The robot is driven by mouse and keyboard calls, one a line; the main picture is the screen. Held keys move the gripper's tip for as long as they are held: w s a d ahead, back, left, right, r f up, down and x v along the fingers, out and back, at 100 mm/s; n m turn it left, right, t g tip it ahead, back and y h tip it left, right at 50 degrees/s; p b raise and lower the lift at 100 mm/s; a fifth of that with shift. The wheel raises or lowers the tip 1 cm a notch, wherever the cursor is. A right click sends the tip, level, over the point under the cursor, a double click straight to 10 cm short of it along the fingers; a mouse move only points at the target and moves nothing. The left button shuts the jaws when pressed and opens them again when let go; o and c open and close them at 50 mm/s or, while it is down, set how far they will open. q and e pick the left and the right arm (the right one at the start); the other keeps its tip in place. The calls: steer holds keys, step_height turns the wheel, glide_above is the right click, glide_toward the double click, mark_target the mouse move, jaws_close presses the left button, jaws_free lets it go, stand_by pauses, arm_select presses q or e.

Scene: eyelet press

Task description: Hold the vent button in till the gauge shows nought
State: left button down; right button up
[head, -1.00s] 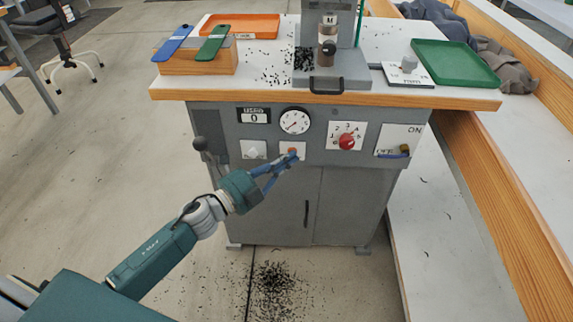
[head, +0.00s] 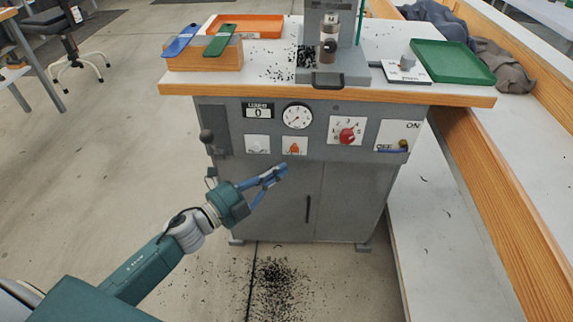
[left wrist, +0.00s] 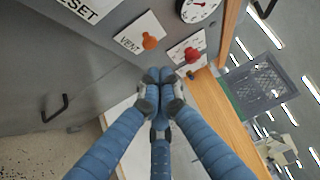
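The orange vent button (head: 294,148) sits on a white plate on the grey cabinet's front. In the left wrist view the button (left wrist: 149,42) stands out from its plate marked VENT. The round white gauge (head: 297,116) is above it; its dial also shows in the left wrist view (left wrist: 197,9), cut by the top edge. Its needle is too small to read surely. My left gripper (head: 284,169) is below and a little left of the button, apart from it. Its blue fingertips (left wrist: 160,76) are together with nothing between them. My right gripper is out of view.
Close by on the panel are a white reset button (head: 257,146), a red dial knob (head: 347,135) and an ON/OFF switch (head: 403,144). The worktop edge (head: 330,93) overhangs above. The floor before the cabinet is open, with black bits scattered.

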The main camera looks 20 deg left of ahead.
arm_select(q)
steer(key=v, duration=0.6)
steer(key=shift+s, duration=0.25)
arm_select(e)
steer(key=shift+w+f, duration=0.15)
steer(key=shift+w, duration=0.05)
arm_select(q)
steer(key=shift+r, duration=0.1)
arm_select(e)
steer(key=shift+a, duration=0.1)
